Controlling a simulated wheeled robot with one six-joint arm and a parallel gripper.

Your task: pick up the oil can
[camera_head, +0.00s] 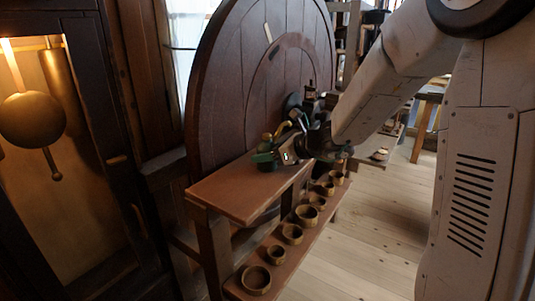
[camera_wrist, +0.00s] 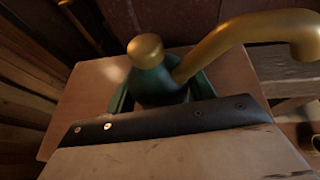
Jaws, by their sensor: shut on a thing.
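The oil can is dark green with a brass cap and a curved brass spout. In the wrist view the oil can (camera_wrist: 160,85) stands upright just beyond the dark plate of my gripper, its spout reaching to the upper right. In the head view the oil can (camera_head: 266,158) is at the wooden bench top, partly hidden by my gripper (camera_head: 284,154). My gripper is shut on the oil can. Its fingertips are mostly hidden in both views. I cannot tell whether the can touches the bench top.
The narrow bench top (camera_head: 235,192) is otherwise bare. A lower shelf holds several small round wooden bowls (camera_head: 256,279). A large round wooden disc (camera_head: 230,90) stands close behind. A tall clock case with a brass pendulum (camera_head: 32,120) is at left. Open plank floor (camera_head: 365,240) lies right.

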